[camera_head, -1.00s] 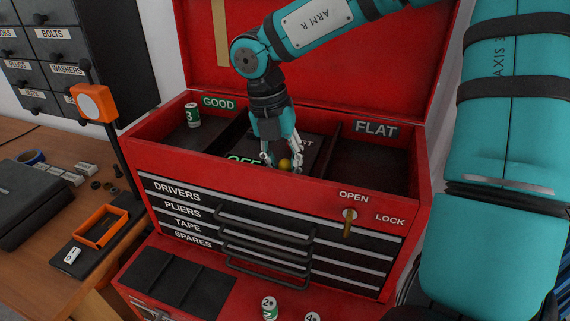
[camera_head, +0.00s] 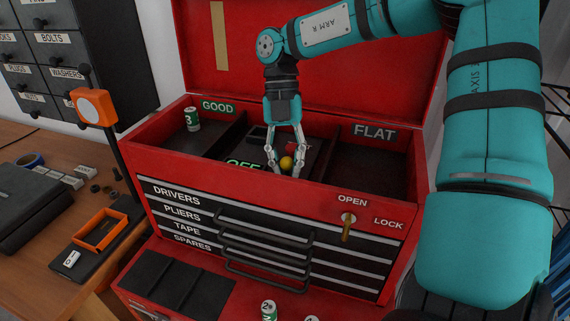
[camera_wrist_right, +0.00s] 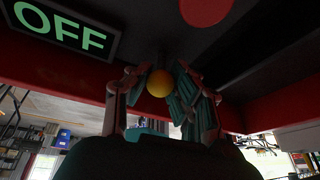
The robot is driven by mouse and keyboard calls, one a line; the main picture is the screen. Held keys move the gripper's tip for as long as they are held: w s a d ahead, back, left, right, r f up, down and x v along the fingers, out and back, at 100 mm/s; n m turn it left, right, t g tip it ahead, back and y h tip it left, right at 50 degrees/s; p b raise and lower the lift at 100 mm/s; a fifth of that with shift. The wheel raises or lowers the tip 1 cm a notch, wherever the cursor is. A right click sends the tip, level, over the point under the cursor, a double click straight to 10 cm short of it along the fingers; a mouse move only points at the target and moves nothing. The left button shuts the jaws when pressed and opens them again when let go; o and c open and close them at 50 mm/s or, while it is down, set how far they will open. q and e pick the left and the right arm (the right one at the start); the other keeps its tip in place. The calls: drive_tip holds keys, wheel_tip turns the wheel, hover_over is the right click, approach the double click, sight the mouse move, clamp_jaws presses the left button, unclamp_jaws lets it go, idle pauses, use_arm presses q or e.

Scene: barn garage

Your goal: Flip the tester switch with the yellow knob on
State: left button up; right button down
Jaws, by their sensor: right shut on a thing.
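The yellow knob (camera_head: 286,163) of the tester switch shows in the middle compartment of the red toolbox's top. It also shows in the right wrist view as a yellow ball (camera_wrist_right: 160,83). My right gripper (camera_head: 287,168) reaches down from above, its two fingers on either side of the knob and shut on it. In the right wrist view the fingers (camera_wrist_right: 162,90) flank the ball. A green "OFF" sign (camera_wrist_right: 66,30) is lit on the tester; in the head view it is partly cut by the toolbox's front wall (camera_head: 243,162). My left gripper is not in view.
The toolbox (camera_head: 330,190) has a "GOOD" bin (camera_head: 216,135) with a green battery (camera_head: 192,118) at left and an empty "FLAT" bin (camera_head: 360,165) at right. An orange-headed stand (camera_head: 95,105) and an orange tray (camera_head: 101,230) are at left.

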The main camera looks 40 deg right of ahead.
drive_tip(key=shift+w+d+f+g+y, duration=0.15)
drive_tip(key=shift+d+g+y, duration=0.15)
drive_tip(key=shift+y, duration=0.3)
drive_tip(key=shift+w+d+r+g+y, duration=0.1)
drive_tip(key=shift+d+g+y, duration=0.15)
drive_tip(key=shift+y, duration=0.35)
drive_tip(key=shift+w+d+f+n+g+y+b, duration=0.2)
drive_tip(key=shift+d+n+g+y+b, duration=0.1)
drive_tip(key=shift+g+y+b, duration=0.55)
drive_tip(key=shift+d+y, duration=0.1)
drive_tip(key=shift+y, duration=0.55)
drive_tip(key=c, duration=1.1)
unclamp_jaws()
drive_tip(key=shift+w+d, duration=0.1)
drive_tip(key=shift+o, duration=0.2)
drive_tip(key=shift+r, duration=0.1)
